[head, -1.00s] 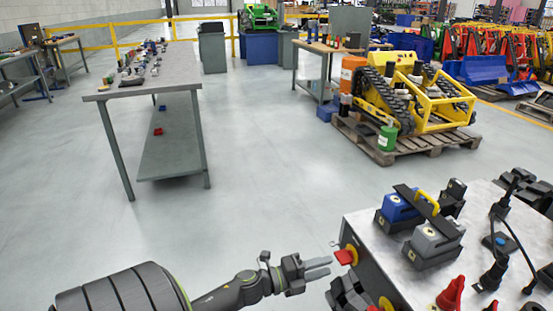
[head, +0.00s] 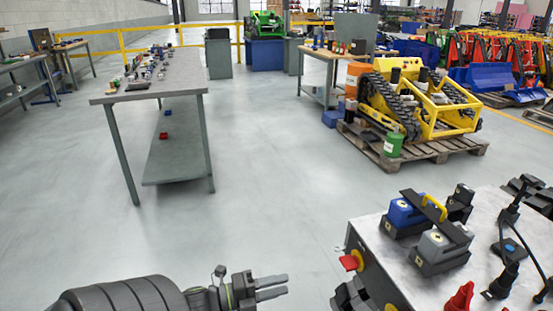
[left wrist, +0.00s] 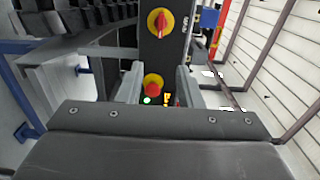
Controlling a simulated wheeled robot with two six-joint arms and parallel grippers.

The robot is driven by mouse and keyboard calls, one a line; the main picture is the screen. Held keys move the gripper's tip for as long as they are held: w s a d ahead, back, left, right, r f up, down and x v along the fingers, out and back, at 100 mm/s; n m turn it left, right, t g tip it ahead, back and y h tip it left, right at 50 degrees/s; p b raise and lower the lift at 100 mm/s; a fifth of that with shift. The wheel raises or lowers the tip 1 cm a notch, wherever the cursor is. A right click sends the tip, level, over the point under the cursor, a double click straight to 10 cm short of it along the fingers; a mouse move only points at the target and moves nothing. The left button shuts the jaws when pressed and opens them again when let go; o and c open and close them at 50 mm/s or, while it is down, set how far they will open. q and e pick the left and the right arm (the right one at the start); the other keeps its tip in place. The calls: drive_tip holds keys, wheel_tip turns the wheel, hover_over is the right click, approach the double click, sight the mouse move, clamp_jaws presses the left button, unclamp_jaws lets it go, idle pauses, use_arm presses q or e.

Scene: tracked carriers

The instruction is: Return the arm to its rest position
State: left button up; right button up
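My left gripper (head: 287,284) is in the lower middle of the head view, left of the grey-topped machine (head: 368,233) and apart from it. Its two fingers are spread with nothing between them; they also show apart in the left wrist view (left wrist: 157,84). A red switch (head: 350,262) on a yellow plate sits on the machine's near side. In the left wrist view a red rotary switch (left wrist: 159,22) and a red button (left wrist: 152,84) sit on a dark panel, beyond the fingers. My right gripper is not in view.
The machine's top carries a blue block (head: 402,212), a grey block (head: 436,246), black cables and red parts (head: 460,298). A long workbench (head: 150,92) stands left. A yellow tracked carrier (head: 420,100) sits on a pallet at the back right. The floor between is clear.

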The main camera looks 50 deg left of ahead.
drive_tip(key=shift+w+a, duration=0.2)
